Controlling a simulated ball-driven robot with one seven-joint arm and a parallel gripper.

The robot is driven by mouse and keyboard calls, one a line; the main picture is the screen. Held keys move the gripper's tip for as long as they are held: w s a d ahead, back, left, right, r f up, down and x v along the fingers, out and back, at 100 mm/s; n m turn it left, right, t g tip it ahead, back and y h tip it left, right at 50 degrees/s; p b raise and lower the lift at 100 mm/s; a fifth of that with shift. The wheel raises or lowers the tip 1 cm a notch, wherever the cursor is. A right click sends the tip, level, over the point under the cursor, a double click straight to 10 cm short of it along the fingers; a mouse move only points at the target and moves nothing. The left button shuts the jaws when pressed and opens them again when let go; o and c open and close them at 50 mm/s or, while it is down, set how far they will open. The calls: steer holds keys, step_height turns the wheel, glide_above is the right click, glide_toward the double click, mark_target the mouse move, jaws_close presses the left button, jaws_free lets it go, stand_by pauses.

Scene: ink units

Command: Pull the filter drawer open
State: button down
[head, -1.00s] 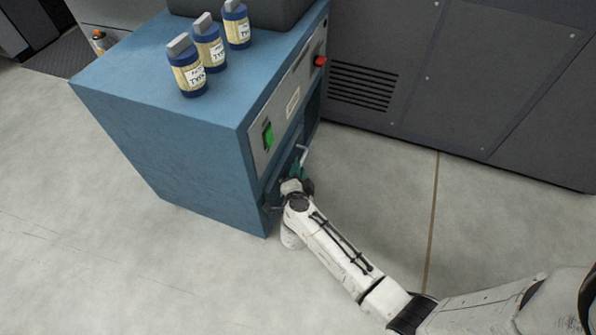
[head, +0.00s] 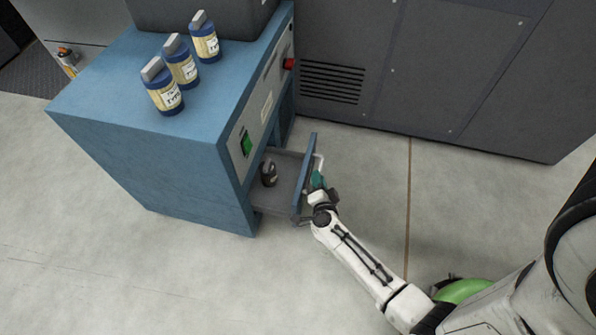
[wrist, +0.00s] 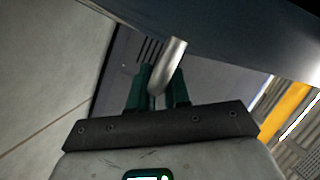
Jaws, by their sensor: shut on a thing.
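The filter drawer (head: 306,176) stands pulled out of the front of the blue cabinet (head: 180,165). Its blue front panel is well clear of the cabinet, and its grey inside shows. A small dark bottle (head: 269,173) with a light label is in the drawer. My gripper (head: 318,180) is at the outer side of the drawer front, partly hidden by my own wrist. In the wrist view, its green fingers (wrist: 158,92) are shut on the metal drawer handle (wrist: 172,62).
Three blue bottles with cream labels (head: 181,65) stand on the cabinet top. A green switch (head: 246,144) and a red knob (head: 289,64) are on the cabinet front. A dark panelled wall unit (head: 440,70) stands behind. The floor (head: 370,180) right of the drawer is clear.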

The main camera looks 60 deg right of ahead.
steer(key=s+d, duration=0.2)
steer(key=s, duration=0.4)
steer(key=shift+s, duration=0.15)
steer(key=shift+d, duration=0.1)
steer(key=c, duration=1.2)
jaws_free()
steer(key=shift+o, duration=0.2)
steer(key=p+v, duration=0.3)
steer(key=v, duration=0.7)
steer(key=shift+s+a+p, duration=0.25)
steer(key=shift+a+p, duration=0.05)
